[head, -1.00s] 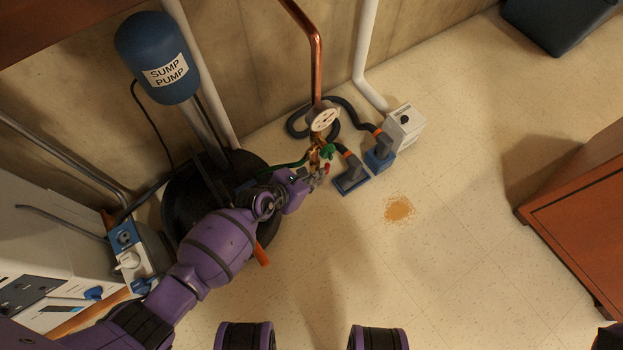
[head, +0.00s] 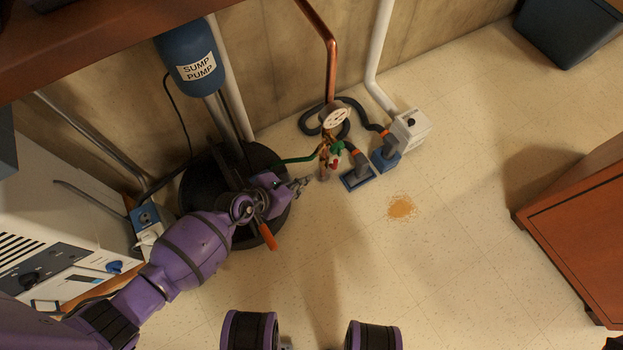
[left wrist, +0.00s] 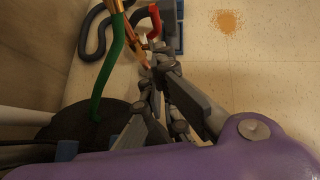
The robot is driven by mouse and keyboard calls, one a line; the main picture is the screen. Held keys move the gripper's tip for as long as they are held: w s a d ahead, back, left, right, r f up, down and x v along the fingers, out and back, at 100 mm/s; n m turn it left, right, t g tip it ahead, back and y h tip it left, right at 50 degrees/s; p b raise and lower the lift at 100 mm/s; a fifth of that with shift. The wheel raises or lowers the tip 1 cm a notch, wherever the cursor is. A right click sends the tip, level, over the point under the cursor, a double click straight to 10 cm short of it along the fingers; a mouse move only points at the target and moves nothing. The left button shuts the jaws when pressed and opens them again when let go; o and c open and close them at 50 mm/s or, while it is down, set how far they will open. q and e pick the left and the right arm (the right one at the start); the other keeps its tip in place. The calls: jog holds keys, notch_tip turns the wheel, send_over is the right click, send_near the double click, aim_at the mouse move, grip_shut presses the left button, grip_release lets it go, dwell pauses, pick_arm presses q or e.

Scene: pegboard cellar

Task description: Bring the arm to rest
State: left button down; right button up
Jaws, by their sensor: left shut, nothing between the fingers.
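My left arm is purple and reaches in from the lower left of the head view. Its gripper (head: 304,184) is shut and empty, just left of the copper pipe's lower valve fittings (head: 331,158). In the left wrist view the gripper's grey fingers (left wrist: 152,68) come together close to the copper fittings, and I cannot tell whether they touch. A green hose (left wrist: 112,62) and a red handle (left wrist: 153,22) show there too. My right gripper is not in view.
The black sump basin (head: 198,166) lies under my left forearm, with the blue sump pump (head: 192,62) above it. Blue floor nozzles (head: 357,178) and a white box (head: 411,128) stand to the right. A wooden cabinet (head: 575,225) is at right. Floor around the brown spill (head: 401,206) is clear.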

pick_arm(q)
jog(key=p+v, duration=0.1)
jog(key=v, duration=0.2)
jog(key=shift+r, duration=0.1)
